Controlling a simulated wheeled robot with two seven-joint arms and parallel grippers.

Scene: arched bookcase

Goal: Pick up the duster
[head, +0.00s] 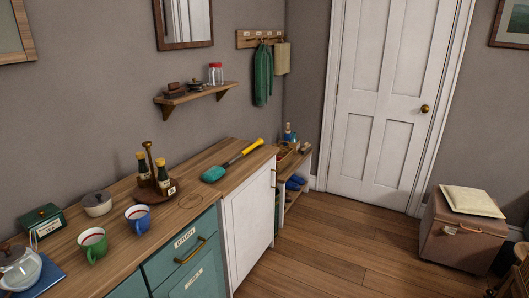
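The duster (214,174) lies on the wooden countertop (190,200) near its right end in the head view. It has a teal head towards the front left and a dark shaft with a yellow handle pointing to the back right. Its handle end reaches near the right edge of the counter. Neither of my grippers shows in the head view.
A caddy with bottles (163,180), a blue mug (138,218) and a green mug (93,245) stand left of the duster. A wall shelf (195,95) hangs above. A low shoe rack (291,185) stands beyond the counter. Floor (340,250) is clear right of the cabinet.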

